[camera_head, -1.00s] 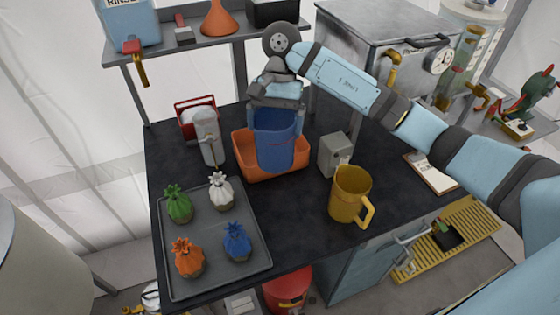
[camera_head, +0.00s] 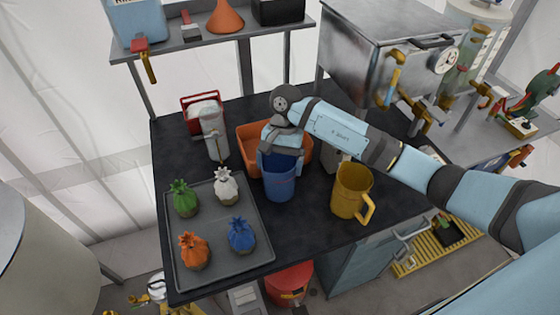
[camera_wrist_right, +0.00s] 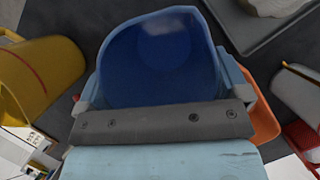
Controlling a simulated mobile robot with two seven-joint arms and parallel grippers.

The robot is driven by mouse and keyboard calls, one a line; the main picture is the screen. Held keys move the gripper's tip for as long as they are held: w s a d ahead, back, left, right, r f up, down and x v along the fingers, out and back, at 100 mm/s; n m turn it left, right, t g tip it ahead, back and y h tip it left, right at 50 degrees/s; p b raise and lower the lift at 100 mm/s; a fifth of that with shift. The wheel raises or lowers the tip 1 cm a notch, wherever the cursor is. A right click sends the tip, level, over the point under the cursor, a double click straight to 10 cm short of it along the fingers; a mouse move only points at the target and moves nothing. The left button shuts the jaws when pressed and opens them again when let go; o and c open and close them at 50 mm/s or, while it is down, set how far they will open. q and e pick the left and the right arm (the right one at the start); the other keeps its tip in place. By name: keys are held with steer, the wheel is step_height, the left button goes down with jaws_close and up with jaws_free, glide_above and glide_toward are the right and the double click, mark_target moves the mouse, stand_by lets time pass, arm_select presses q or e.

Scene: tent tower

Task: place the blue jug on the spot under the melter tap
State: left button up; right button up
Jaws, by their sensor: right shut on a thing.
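The blue jug (camera_head: 280,187) is upright at the front right of the orange bin, over the dark table; I cannot tell whether its base touches the table. My right gripper (camera_head: 279,152) is shut on it near its rim. In the right wrist view the jug's open mouth (camera_wrist_right: 158,60) lies between the fingers (camera_wrist_right: 165,92) and looks empty. The steel melter (camera_head: 365,50) stands at the back right, with a yellow-handled tap (camera_head: 392,82) on its front. The spot under the tap cannot be made out; my right arm covers part of that area. My left gripper is not in view.
A yellow jug (camera_head: 347,190) stands close right of the blue jug. The orange bin (camera_head: 247,146) is behind it, with a clear container (camera_head: 215,135) to its left. A grey tray (camera_head: 215,270) of several colored wrapped items fills the front left. A grey box is partly hidden by my arm.

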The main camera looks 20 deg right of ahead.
steer(key=shift+f+b, duration=0.15)
steer(key=shift+b, duration=0.15)
steer(key=o, duration=0.6)
